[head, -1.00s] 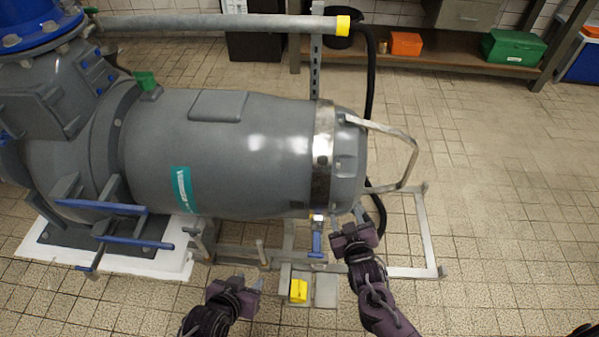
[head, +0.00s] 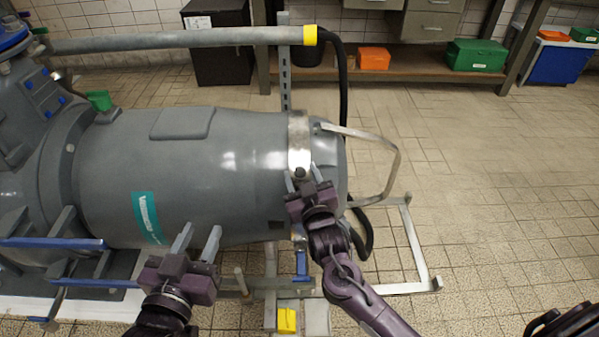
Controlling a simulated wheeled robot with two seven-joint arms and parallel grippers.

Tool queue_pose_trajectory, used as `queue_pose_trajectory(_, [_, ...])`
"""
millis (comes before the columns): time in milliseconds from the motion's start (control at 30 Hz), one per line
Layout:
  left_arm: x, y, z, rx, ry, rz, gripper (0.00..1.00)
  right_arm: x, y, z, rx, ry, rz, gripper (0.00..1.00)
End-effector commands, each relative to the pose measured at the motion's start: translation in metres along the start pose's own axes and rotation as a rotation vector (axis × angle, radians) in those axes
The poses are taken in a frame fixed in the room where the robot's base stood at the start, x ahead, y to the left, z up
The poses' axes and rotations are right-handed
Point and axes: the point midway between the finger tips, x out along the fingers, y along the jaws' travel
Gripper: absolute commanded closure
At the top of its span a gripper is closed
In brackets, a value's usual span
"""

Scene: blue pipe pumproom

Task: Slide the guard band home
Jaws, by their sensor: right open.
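The guard band (head: 299,140) is a shiny metal ring around the right end of the grey pump body (head: 215,155). Its lower part is partly hidden by my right gripper. My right gripper (head: 297,179) is open, with its fingers pointing up at the front of the band; I cannot tell whether they touch it. My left gripper (head: 197,240) is open and empty, with its two fingers apart in front of the lower side of the pump body.
A blue-handled part (head: 302,264) hangs below the band, above a yellow block (head: 287,320) on the grey frame. A bent metal handle (head: 392,165) sticks out from the pump's right end. A black hose (head: 345,75) runs behind.

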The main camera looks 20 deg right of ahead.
Motion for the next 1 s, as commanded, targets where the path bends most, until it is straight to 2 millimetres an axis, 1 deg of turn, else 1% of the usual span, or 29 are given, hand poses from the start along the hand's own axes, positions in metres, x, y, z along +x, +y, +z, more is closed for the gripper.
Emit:
queue_pose_trajectory(100, [0.001, -0.001, -0.018, 0.004, 0.088, -0.001, 0.64, 0.011, 0.000, 0.001, 0.000, 0.000, 0.000, 0.52])
queue_pose_trajectory(200, [0.001, -0.002, -0.030, 0.006, 0.139, -0.002, 0.64, 0.016, 0.000, 0.001, 0.000, -0.001, 0.000, 0.52])
queue_pose_trajectory(300, [0.001, -0.002, -0.037, 0.008, 0.170, -0.003, 0.64, 0.019, 0.000, 0.001, 0.001, -0.002, 0.000, 0.52])
queue_pose_trajectory(400, [0.000, -0.002, -0.040, 0.008, 0.184, -0.003, 0.64, 0.021, 0.000, 0.001, 0.001, -0.002, 0.000, 0.52])
queue_pose_trajectory(633, [0.000, -0.002, -0.041, 0.009, 0.185, -0.003, 0.64, 0.021, 0.000, 0.001, 0.001, -0.002, 0.000, 0.52])
queue_pose_trajectory(1000, [0.001, -0.002, -0.041, 0.009, 0.185, -0.002, 0.64, 0.021, 0.000, 0.001, 0.001, -0.002, 0.000, 1.00])
